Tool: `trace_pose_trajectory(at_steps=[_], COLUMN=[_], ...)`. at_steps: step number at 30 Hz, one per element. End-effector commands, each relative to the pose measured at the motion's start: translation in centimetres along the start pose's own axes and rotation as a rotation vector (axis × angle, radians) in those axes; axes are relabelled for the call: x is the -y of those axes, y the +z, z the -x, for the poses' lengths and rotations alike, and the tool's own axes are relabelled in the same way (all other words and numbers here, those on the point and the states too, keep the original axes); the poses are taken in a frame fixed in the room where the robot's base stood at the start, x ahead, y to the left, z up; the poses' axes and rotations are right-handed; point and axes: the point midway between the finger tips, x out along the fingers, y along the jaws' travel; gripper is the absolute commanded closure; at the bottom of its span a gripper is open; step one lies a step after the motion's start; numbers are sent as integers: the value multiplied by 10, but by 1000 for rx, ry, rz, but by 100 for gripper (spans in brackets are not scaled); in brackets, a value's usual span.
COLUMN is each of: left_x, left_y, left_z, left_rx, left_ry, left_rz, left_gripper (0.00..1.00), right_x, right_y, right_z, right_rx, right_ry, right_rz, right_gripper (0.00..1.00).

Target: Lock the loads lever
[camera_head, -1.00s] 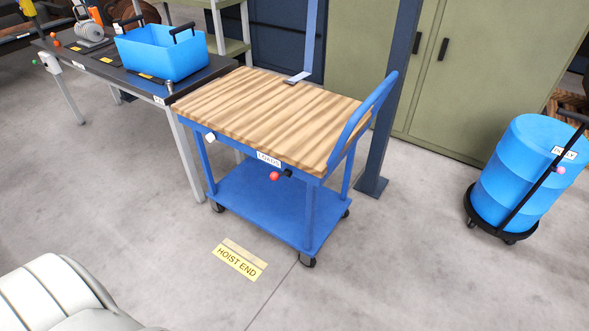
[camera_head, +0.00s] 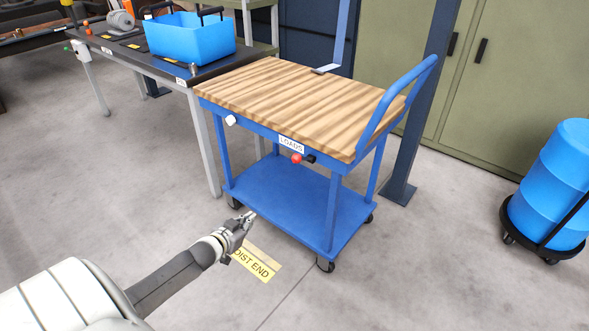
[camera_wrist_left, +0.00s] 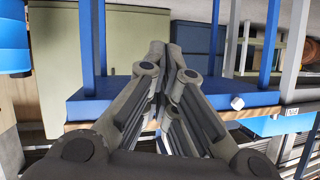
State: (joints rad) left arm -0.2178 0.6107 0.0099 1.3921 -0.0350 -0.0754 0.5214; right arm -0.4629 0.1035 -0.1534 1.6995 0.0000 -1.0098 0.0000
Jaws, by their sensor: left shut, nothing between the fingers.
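The blue cart (camera_head: 335,195) with a wooden top (camera_head: 300,95) stands in the middle of the head view. A LOADS label (camera_head: 291,144) is on its front rail. Just below the label is the loads lever's red knob (camera_head: 296,158), beside a black piece. My left gripper (camera_head: 249,216) is low in front of the cart, below and left of the red knob and apart from it. Its fingers are shut and empty. The wrist view shows the fingers (camera_wrist_left: 165,50) pointing at the cart, which looks upside down there; I cannot make out the red knob in it. My right gripper is out of view.
A white knob (camera_head: 231,120) is at the left end of the cart's front rail. A workbench (camera_head: 165,68) with a blue bin (camera_head: 190,40) adjoins on the left. A blue post (camera_head: 415,130) and a drum (camera_head: 556,185) are to the right.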

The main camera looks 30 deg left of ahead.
Motion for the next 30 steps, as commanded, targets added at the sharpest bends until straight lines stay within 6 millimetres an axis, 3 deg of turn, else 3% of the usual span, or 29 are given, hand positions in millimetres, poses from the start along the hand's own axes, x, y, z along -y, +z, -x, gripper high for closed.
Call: trace_pose_trajectory(at_steps=[2, 6, 9, 12, 18, 30], left_x=[6, -1, -12, -21, -29, -29], left_y=[-55, -148, -195, -225, -246, -248], left_z=[-11, 0, 15, 28, 39, 36], left_rx=[-143, -342, -443, -505, -548, -547], left_ry=[25, 94, 146, 185, 214, 213], left_rz=[-7, -14, -22, -30, -34, -33], left_gripper=[100, 100, 100, 100, 100, 100], right_x=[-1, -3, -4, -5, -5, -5], right_y=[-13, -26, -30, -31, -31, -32], right_z=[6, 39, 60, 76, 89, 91], right_rx=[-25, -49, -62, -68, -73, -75], right_ry=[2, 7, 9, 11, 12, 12], right_rz=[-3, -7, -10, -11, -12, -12], right_gripper=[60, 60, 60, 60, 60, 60])
